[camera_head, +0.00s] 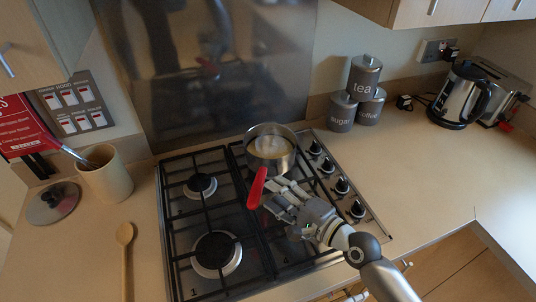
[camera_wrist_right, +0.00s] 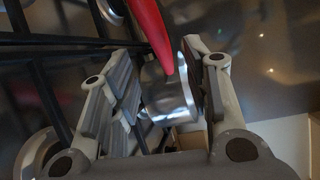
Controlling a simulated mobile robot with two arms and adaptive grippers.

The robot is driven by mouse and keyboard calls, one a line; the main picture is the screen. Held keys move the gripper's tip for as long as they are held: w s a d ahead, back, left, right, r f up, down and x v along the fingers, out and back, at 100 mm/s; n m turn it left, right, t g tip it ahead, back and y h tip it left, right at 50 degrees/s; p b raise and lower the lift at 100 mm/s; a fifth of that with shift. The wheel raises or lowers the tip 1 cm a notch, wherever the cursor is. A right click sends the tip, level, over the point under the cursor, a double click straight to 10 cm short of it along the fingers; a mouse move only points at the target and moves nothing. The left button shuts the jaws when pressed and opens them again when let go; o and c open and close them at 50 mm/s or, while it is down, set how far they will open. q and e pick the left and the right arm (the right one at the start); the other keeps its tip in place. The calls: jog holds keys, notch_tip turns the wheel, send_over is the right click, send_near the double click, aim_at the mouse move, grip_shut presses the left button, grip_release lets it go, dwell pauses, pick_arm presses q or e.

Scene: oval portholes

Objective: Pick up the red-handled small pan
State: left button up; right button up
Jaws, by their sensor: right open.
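The small pan (camera_head: 271,158) is steel with a red handle (camera_head: 257,188) and stands on the back right burner of the hob, with something pale inside. The handle points toward the front. My right gripper (camera_head: 282,198) is just to the right of the handle in the head view, with its fingers apart. In the right wrist view the right gripper (camera_wrist_right: 165,85) is open, the red handle (camera_wrist_right: 150,28) shows at the top between its fingers, and the pan's steel side (camera_wrist_right: 168,98) lies beyond. I cannot tell whether a finger touches the handle. My left gripper is not in view.
The black-grated hob (camera_head: 215,255) has knobs (camera_head: 342,186) along its right side. A utensil pot (camera_head: 106,176), a lid (camera_head: 52,204) and a wooden spoon (camera_head: 125,250) are at left. Canisters (camera_head: 342,112), a kettle (camera_head: 462,96) and a toaster (camera_head: 500,90) stand at back right. The right counter is clear.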

aim_at(263, 183)
jog(key=p+x, duration=0.1)
jog(key=x, duration=0.4)
jog(key=shift+a+r+p, duration=0.15)
jog(key=shift+a+p, duration=0.05)
jog(key=shift+p, duration=0.2)
jog(key=shift+w+a, duration=0.35)
jog(key=shift+w, duration=0.1)
jog(key=shift+c, duration=1.5)
grip_shut()
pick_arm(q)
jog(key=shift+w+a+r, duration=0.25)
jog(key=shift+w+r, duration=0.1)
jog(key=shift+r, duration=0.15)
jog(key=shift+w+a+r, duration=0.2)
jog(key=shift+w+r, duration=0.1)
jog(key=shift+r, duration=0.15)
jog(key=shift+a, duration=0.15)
pick_arm(e)
jog(key=shift+s+f, duration=0.1)
jog(key=shift+f, duration=0.15)
